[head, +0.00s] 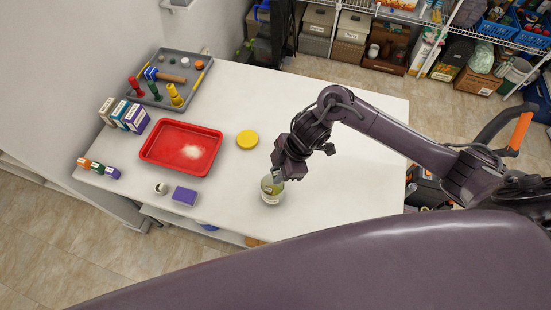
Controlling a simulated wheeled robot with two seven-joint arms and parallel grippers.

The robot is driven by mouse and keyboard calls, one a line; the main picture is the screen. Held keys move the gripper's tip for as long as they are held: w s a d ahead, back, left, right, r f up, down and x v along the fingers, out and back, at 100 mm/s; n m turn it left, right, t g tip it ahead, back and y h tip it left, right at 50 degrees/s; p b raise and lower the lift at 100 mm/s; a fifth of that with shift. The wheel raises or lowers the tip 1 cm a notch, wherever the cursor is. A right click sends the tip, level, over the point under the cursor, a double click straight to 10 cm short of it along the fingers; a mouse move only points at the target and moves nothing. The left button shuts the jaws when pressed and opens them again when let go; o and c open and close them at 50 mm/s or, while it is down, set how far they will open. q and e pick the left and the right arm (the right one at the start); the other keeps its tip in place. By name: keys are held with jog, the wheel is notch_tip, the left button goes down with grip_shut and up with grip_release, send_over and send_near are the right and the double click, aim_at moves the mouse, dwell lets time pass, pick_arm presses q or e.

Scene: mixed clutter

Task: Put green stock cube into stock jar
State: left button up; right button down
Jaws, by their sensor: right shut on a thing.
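The stock jar (271,196) is a small clear jar with a pale label and a yellowish-green tint, standing on the white table near its front edge. My right gripper (277,179) points down at the jar's mouth. It is shut on a small greenish thing, which looks like the green stock cube; the fingers mostly hide it. I cannot tell whether the fingertips are inside the rim or just above it. My left gripper is not in view.
A yellow disc (247,139) lies behind the jar. A red tray (154,160), purple box (185,196) and small round pot (161,188) are to the left. A grey tray (193,96) holds tools farther back. The table's right side (365,150) is clear.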

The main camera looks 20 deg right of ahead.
jog(key=shift+a+f, duration=0.1)
jog(key=shift+a, duration=0.05)
jog(key=shift+s+d, duration=0.15)
jog(key=shift+d, duration=0.05)
jog(key=shift+f, duration=0.15)
notch_tip(320, 180, down, 2)
jog(key=shift+a+f+b, duration=0.1)
jog(key=shift+f+b, duration=0.05)
jog(key=shift+b, duration=0.6)
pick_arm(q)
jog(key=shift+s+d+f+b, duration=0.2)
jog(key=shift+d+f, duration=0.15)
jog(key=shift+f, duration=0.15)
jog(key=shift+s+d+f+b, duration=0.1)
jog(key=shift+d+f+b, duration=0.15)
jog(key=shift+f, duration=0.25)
pick_arm(e)
jog(key=shift+f, duration=0.75)
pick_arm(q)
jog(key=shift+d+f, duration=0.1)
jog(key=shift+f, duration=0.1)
pick_arm(e)
jog(key=shift+f, duration=0.2)
